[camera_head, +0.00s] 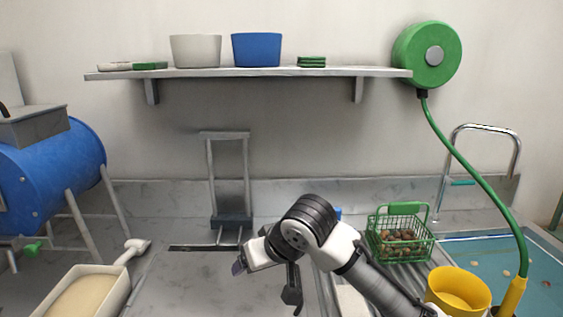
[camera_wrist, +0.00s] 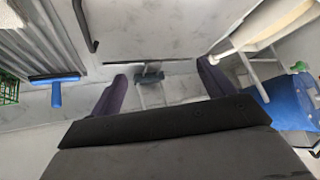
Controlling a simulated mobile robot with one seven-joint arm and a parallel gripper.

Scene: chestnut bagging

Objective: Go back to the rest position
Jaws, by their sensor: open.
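My gripper (camera_wrist: 160,84) shows in the wrist view with its two dark fingers spread wide apart and nothing between them. In the head view my arm reaches in from the lower right and bends over the middle of the grey worktop (camera_head: 185,285). There the gripper end hangs above the worktop near the metal stand, and its fingertips are partly hidden. A green wire basket (camera_head: 402,252) of brown chestnuts (camera_head: 400,240) stands to the right of my arm. The basket's edge also shows at the left of the wrist view (camera_wrist: 9,88).
A metal stand (camera_head: 229,222) rises behind the worktop. At left are a blue drum (camera_head: 50,172) and a cream tray (camera_head: 122,287) with a scoop handle. A yellow bucket (camera_head: 460,292) and a blue basin (camera_head: 520,270) are at right. A blue-handled tool (camera_wrist: 56,94) lies beside the slats.

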